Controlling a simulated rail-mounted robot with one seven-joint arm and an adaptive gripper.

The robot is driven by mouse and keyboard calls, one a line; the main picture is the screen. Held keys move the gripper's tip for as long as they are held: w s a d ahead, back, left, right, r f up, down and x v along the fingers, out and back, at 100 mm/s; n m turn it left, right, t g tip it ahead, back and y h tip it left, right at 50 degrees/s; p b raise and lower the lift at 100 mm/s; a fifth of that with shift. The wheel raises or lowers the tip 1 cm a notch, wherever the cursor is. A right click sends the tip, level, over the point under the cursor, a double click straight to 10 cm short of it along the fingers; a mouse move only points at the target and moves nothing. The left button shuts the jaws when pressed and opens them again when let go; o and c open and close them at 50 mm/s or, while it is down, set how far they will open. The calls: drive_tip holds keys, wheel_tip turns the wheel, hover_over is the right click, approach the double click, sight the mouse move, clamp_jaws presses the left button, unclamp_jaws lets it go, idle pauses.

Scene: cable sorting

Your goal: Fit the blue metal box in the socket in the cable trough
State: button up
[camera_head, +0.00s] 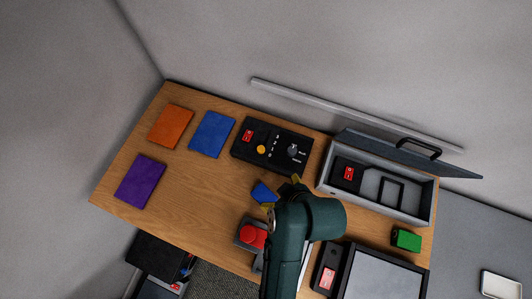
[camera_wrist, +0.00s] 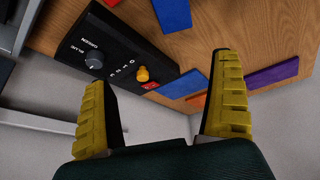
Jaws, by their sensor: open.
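The blue metal box (camera_head: 263,191) lies on the wooden table, partly hidden by my arm in the head view. In the wrist view it shows at the top edge (camera_wrist: 172,14), outside the space between my fingers. My gripper (camera_head: 282,191) appears beside the box in the head view, largely hidden by the wrist. Its yellow fingers are spread wide and empty in the wrist view (camera_wrist: 163,67). The grey cable trough (camera_head: 331,185) stands at the back right with its lid open. A black square socket frame (camera_head: 378,192) is inside it, empty.
A black control panel (camera_head: 265,155) stands left of the trough. A green box (camera_head: 406,239) lies in front of the trough. A red button (camera_head: 252,236) is beside my arm. Orange (camera_head: 171,127), blue (camera_head: 212,135) and purple (camera_head: 140,180) mats lie at the left, with bare table nearby.

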wheel_tip(320, 180, down, 3)
drive_tip(key=s+g, duration=0.1)
drive_tip(key=s, duration=0.1)
drive_tip(key=b, duration=0.2)
approach(265, 196)
drive_tip(key=shift+n, duration=0.4)
drive_tip(key=x, duration=0.4)
drive_tip(key=shift+f, duration=0.4)
drive_tip(key=x, duration=0.6)
drive_tip(key=shift+a+r, duration=0.1)
drive_tip(key=shift+a, duration=0.05)
drive_tip(key=c, duration=1.4)
drive_tip(key=shift+o, duration=0.2)
wheel_tip(265, 196, up, 10)
drive_tip(key=shift+r+p, duration=0.1)
drive_tip(key=shift+p, duration=0.45)
